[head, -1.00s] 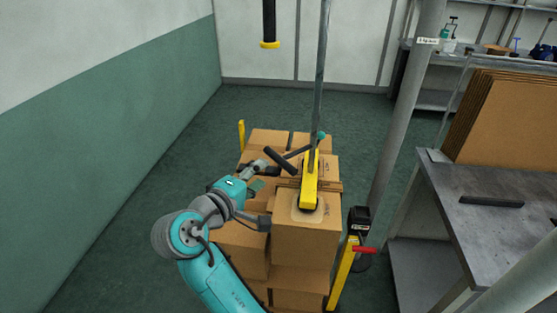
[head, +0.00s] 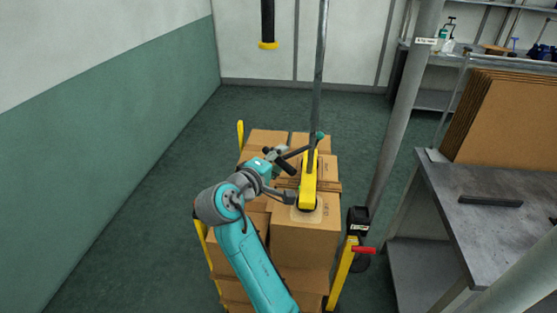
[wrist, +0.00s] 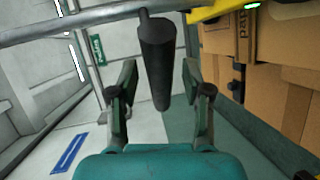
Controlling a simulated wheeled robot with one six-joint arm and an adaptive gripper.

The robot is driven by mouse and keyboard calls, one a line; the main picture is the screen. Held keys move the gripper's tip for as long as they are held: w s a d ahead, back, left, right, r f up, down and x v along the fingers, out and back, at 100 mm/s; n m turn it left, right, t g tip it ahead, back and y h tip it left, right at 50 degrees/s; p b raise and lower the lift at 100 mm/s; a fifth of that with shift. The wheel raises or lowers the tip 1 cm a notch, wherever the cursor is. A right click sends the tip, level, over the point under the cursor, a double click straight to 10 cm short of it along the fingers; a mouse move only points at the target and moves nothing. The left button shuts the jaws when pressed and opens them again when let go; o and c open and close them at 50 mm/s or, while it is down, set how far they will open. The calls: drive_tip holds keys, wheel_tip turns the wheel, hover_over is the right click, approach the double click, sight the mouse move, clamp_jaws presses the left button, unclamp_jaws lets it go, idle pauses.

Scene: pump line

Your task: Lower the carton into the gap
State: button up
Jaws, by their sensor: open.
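The carton (head: 305,240) is at the front right of the stack, under the yellow lifter head (head: 309,185), which sits on its top. I cannot tell whether its underside touches anything, and the gap is not clearly visible. A black handle (wrist: 156,45) sticks out from the lifter's bar. My gripper (head: 277,160) is at this handle, left of the lifter's upright tube. In the wrist view, the handle lies between the two open fingers (wrist: 160,85), with space visible on both sides.
Other cartons (head: 268,138) stand behind and beside it. Yellow posts (head: 341,275) stand at the stack's corners. A grey column (head: 400,120) and a workbench (head: 485,185) are to the right. Floor (head: 130,210) is free on the left.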

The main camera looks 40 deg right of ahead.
clamp_jaws()
wheel_tip(320, 180, down, 9)
idle(0.4)
unclamp_jaws()
drive_tip(key=v, duration=1.2)
